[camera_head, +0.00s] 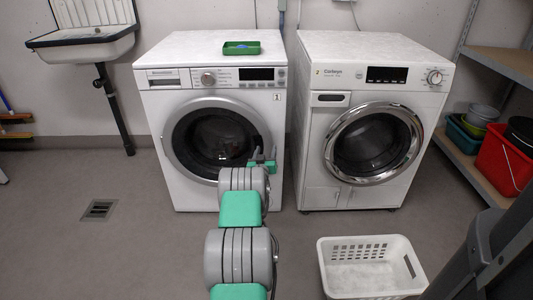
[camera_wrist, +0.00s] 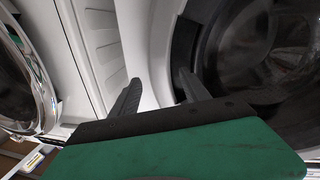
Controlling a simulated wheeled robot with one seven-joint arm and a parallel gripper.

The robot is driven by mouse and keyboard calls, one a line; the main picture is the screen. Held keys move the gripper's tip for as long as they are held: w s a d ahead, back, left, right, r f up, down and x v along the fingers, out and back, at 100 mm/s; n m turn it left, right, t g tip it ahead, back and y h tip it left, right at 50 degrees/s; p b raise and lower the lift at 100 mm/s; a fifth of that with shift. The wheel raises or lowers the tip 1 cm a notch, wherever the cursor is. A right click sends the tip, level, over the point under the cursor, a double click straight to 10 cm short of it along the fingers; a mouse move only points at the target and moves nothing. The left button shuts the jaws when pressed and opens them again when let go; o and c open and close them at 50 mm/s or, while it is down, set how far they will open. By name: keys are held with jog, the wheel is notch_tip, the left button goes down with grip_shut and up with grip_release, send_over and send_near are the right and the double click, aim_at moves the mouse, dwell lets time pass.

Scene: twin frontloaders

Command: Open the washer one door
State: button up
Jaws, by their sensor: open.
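Washer one (camera_head: 180,180) is the left white machine, with a small "1" label at its upper right. Its round door (camera_head: 215,138) has a silver ring and dark glass and looks shut. My gripper (camera_head: 262,156) is at the right edge of this door. In the wrist view my gripper (camera_wrist: 159,78) is open, with one dark finger over the white front and the other by the dark rim of the door (camera_wrist: 265,60). Nothing shows between the fingers. Whether they touch the door is unclear. My arm hides the washer's lower right front.
A second white machine (camera_head: 322,125) with a chrome-ringed door stands close on the right. A green tray (camera_head: 241,48) lies on washer one. A white basket (camera_head: 372,239) is on the floor at right, near shelves with a red bucket (camera_head: 503,160). Floor at left is clear around a drain (camera_head: 98,210).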

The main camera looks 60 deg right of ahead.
jog(key=shift+x, duration=1.05)
jog(key=shift+d, duration=0.15)
jog(key=shift+w, duration=0.1)
grip_shut()
jog(key=shift+w, duration=0.1)
